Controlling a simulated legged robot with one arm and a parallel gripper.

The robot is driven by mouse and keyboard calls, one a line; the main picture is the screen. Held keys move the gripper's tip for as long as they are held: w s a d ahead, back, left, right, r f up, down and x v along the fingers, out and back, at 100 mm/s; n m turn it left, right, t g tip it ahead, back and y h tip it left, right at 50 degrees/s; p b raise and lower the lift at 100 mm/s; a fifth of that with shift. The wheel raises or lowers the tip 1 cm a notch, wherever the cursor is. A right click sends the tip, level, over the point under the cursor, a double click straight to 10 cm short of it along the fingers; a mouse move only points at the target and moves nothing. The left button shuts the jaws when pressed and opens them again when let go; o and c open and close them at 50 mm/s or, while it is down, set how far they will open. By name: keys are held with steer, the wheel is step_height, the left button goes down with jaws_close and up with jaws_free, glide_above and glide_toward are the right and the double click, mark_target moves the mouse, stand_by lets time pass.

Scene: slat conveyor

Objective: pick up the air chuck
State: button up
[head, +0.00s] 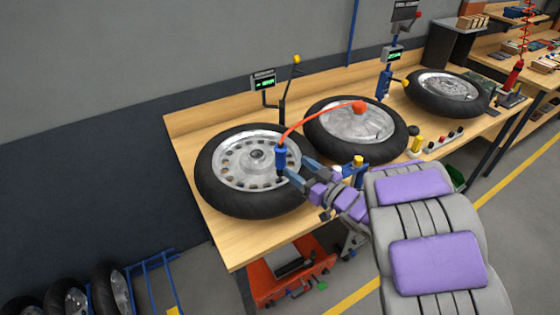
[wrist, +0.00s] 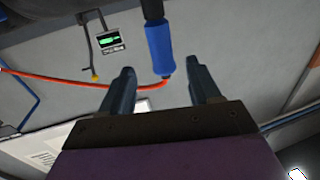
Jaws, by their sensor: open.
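The air chuck (head: 281,158) has a blue grip and a dark lower end. It is upright over the right part of the left wheel (head: 225,160), and a red hose runs from its top. My gripper (head: 292,168) is beside it, coming from the right, and partly hides the wheel. In the wrist view the chuck's blue grip (wrist: 159,48) shows between the two spread fingertips of my gripper (wrist: 159,68), with a visible gap on each side. I cannot tell whether the chuck's lower end touches the wheel.
The red hose (head: 318,116) arches to a red fitting over the middle wheel (head: 335,141). A third wheel (head: 449,92) lies farther right on the wooden bench (head: 190,135). A gauge display (head: 264,80) and yellow-tipped lever (head: 296,60) stand behind. Several small parts lie at the bench's front edge.

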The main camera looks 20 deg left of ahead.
mark_target(285, 157)
steer(key=shift+x, duration=1.45)
steer(key=b+x, duration=0.2)
steer(key=x, duration=0.3)
steer(key=shift+a+r, duration=0.15)
steer(key=shift+r, duration=0.05)
steer(key=shift+s+r, duration=0.1)
jaws_close()
